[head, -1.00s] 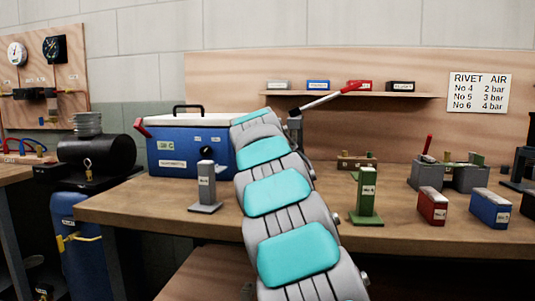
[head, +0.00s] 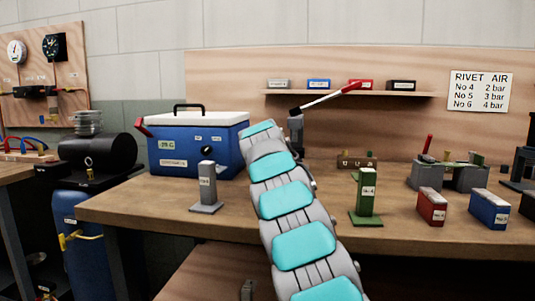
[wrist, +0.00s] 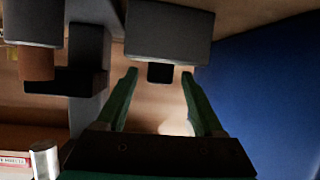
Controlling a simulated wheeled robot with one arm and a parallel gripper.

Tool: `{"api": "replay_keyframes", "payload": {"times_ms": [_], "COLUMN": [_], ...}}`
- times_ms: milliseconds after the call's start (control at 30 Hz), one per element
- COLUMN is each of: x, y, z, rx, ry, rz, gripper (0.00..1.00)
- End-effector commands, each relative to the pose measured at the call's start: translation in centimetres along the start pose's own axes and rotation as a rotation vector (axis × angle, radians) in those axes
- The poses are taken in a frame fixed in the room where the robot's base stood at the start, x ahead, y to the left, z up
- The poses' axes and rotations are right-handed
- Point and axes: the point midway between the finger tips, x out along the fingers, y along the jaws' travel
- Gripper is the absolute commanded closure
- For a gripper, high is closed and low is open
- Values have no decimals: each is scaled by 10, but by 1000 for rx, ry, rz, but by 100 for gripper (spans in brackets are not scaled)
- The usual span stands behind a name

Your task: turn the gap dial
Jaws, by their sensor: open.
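My gripper (wrist: 159,76) is open in the wrist view, with its two green fingers apart. A small black block (wrist: 160,73) under a dark grey block (wrist: 168,35) shows between the fingertips; I cannot tell whether they touch it. No part is clearly marked as the gap dial. My gripper is hidden there by the arm. A copper-coloured cylinder (wrist: 36,64) hangs at the left of the wrist view.
A blue box (head: 190,140) with a white lid and a black knob stands left of my arm. A grey post (head: 207,185) and a green post (head: 366,192) stand on the bench (head: 150,200). Red and blue boxes sit at right. A shelf (head: 350,93) is behind.

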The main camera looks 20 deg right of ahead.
Motion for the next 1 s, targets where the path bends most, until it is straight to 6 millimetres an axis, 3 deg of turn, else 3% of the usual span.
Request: {"api": "replay_keyframes", "payload": {"times_ms": [67,633,1000], "x": [0,0,1], "y": [0,0,0], "z": [0,0,2], "rx": [0,0,-15], "ry": [0,0,-3], "rz": [0,0,-36], "gripper": [36,100,100]}}
